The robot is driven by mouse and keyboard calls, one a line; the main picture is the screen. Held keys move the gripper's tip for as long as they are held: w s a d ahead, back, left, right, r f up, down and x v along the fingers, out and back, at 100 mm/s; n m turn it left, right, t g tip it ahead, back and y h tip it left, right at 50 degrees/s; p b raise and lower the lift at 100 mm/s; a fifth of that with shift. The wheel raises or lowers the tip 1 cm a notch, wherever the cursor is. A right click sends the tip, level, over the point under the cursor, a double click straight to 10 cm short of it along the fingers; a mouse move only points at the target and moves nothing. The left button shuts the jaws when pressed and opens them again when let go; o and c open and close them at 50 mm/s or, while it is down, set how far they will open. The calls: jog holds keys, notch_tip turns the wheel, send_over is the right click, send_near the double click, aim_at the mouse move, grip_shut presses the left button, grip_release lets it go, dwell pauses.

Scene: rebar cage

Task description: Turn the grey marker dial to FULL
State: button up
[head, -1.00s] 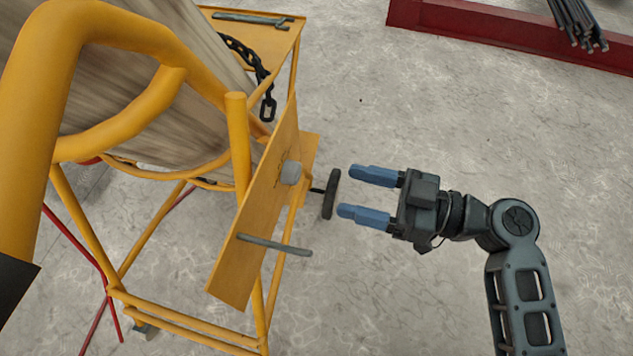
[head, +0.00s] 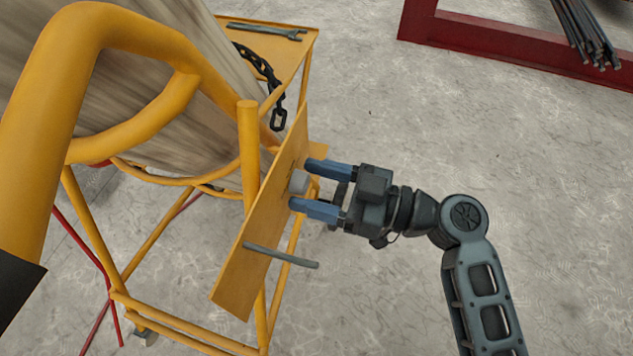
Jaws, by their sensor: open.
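The grey marker dial (head: 298,182) is a small light grey knob on the face of the yellow upright panel (head: 236,278). My gripper (head: 303,187) is open, with its two blue fingers pointing left at the panel. One fingertip is above the dial in the picture and the other is just below it, so the dial lies between them. I cannot tell whether either finger touches it. The panel is seen almost edge-on, so the dial's setting and the FULL mark cannot be read.
A grey lever (head: 281,255) sticks out of the panel below the dial. A black chain (head: 271,85) hangs near a yellow shelf bearing a wrench (head: 265,31). Open floor lies to the right.

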jog(key=shift+c, duration=0.3)
jog(key=c, duration=1)
